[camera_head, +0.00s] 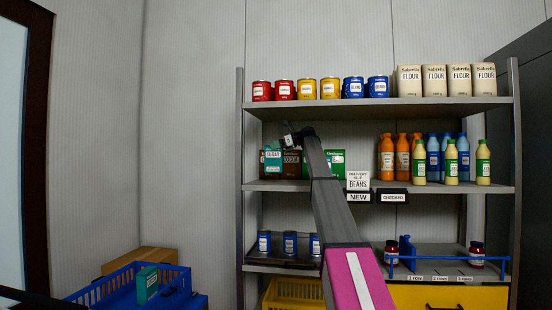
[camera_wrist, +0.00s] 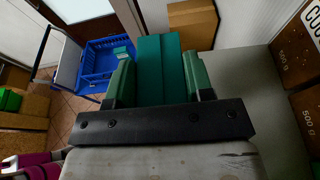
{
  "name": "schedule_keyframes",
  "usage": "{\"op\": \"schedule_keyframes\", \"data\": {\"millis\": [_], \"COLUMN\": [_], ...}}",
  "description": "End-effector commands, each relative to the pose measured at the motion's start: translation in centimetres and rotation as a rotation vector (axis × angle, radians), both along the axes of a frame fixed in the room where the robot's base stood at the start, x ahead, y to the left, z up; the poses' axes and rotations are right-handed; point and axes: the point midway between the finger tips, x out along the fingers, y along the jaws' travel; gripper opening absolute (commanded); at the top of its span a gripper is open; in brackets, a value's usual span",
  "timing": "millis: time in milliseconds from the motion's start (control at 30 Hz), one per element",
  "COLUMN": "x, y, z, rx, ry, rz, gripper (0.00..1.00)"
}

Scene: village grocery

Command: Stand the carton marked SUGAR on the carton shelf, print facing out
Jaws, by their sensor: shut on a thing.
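The teal carton marked SUGAR (camera_head: 272,161) is upright at the left end of the middle shelf (camera_head: 350,188), with its print facing the head camera. My gripper (camera_head: 284,140) is at its upper right. In the wrist view my gripper (camera_wrist: 159,75) is shut on the carton (camera_wrist: 160,48), one green finger on each side. The grey shelf board lies to the right in the wrist view (camera_wrist: 268,115). I cannot tell whether the carton's base touches the board.
A brown carton (camera_head: 291,168) stands just right of the SUGAR carton, with green cartons (camera_head: 337,162) beyond my arm. A blue crate (camera_head: 120,287) at lower left holds another teal carton (camera_head: 147,285). Cans and flour bags fill the top shelf (camera_head: 380,102).

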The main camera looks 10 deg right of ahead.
Motion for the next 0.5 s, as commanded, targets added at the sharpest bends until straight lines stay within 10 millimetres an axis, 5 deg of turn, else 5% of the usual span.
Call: {"op": "schedule_keyframes", "data": {"millis": [500], "x": [-0.4], "y": [-0.2], "z": [-5.2], "rx": [0.001], "ry": [0.000], "rz": [0.000], "gripper": [0.00]}}
